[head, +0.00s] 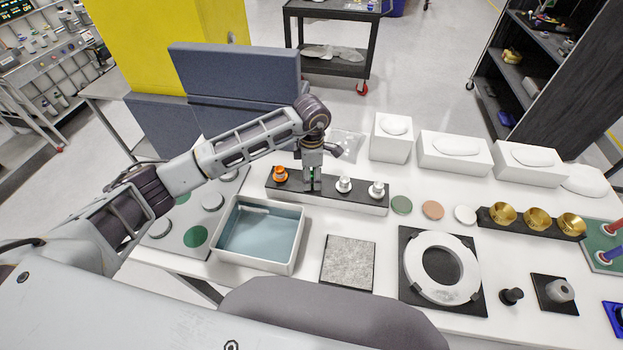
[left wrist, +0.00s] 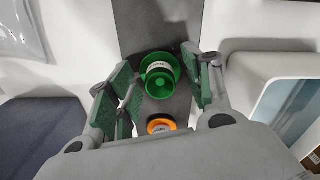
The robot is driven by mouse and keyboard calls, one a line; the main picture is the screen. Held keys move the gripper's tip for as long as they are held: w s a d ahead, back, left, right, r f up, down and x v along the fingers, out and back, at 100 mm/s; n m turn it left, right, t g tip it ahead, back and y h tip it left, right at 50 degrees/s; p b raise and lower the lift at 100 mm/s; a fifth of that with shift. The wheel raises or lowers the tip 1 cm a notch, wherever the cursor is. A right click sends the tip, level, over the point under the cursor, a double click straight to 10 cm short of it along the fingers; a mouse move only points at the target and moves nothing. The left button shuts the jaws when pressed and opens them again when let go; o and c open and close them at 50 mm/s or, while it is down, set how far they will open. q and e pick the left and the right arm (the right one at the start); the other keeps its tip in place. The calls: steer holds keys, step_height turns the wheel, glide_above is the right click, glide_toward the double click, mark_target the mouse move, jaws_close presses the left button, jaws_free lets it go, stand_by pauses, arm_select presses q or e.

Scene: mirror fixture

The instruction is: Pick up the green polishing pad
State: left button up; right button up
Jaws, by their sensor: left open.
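A green knob-shaped piece with a wider green flange (left wrist: 160,78) stands on a dark rack (head: 357,200), between an orange piece (head: 280,174) and a silver one (head: 344,185). In the head view my left gripper (head: 312,186) points down over it and hides most of it. In the left wrist view the open fingers (left wrist: 163,88) are on either side of the green piece, with gaps; I cannot tell their height against it. A flat green disc (head: 401,205) lies on the table right of the rack. My right gripper is not in view.
A tan disc (head: 433,210) and a white disc (head: 465,215) lie beside the green disc. A tray of bluish liquid (head: 298,254) stands in front of the rack. White boxes (head: 454,152) stand behind. A ring on a black plate (head: 409,296) is front right.

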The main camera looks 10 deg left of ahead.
mark_target(312, 176)
arm_select(q)
steer(key=shift+c, duration=0.3)
steer(key=c, duration=1)
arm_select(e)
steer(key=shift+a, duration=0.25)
arm_select(q)
steer(key=shift+r, duration=0.2)
steer(key=shift+w+r, duration=0.1)
steer(key=shift+r, duration=0.45)
steer(key=shift+r+b, duration=1.15)
steer(key=shift+r, duration=3.15)
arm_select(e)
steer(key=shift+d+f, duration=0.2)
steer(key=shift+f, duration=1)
arm_select(q)
steer(key=shift+f, duration=0.1)
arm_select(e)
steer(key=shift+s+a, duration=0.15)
